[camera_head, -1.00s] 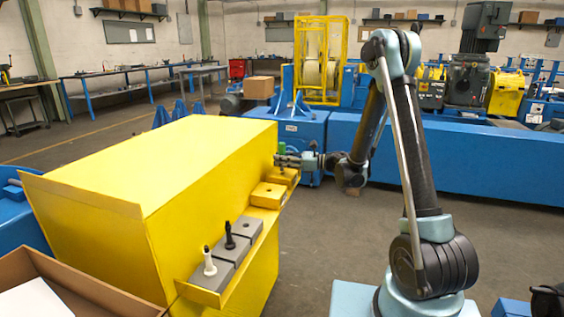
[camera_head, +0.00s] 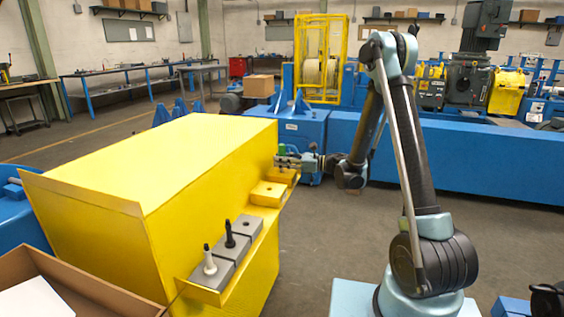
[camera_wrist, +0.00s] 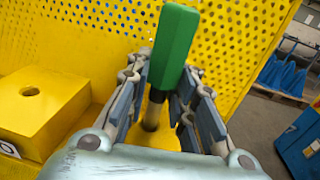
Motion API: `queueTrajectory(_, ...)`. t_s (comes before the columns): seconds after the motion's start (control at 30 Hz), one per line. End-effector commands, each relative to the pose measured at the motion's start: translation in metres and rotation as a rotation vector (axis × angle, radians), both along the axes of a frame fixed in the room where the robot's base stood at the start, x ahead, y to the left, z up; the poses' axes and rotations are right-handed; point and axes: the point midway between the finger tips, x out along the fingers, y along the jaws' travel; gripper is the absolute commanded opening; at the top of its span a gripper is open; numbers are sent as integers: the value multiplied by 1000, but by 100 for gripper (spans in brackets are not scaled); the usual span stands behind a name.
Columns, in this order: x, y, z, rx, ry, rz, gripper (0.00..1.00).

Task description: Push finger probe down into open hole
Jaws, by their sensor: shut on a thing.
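The finger probe with a green handle (camera_wrist: 174,48) stands about upright between my gripper's fingers, its thin metal shaft (camera_wrist: 152,113) running down toward a yellow surface. My gripper (camera_wrist: 165,88) is shut on it. In the head view, my gripper (camera_head: 284,162) is at the far end of the yellow ledge, with the green handle (camera_head: 282,149) just showing. A yellow block (camera_head: 268,193) with an open round hole stands nearer on the ledge; it also shows at the left of the wrist view (camera_wrist: 40,106). The shaft's lower end is unclear, so I cannot tell how deep it sits.
Two grey blocks nearer on the ledge (camera_head: 190,289) hold a white probe (camera_head: 209,261) and a black probe (camera_head: 230,236). The big yellow housing (camera_head: 160,185) stands beside the ledge. A perforated yellow guard (camera_wrist: 100,35) rises behind the probe.

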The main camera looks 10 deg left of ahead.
Motion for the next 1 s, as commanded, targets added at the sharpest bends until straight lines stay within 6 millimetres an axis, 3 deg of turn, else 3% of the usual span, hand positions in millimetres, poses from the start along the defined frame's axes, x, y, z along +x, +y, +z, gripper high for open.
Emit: queueTrajectory(1.0, 0, 0, -21, 0, 0, 0, 0)
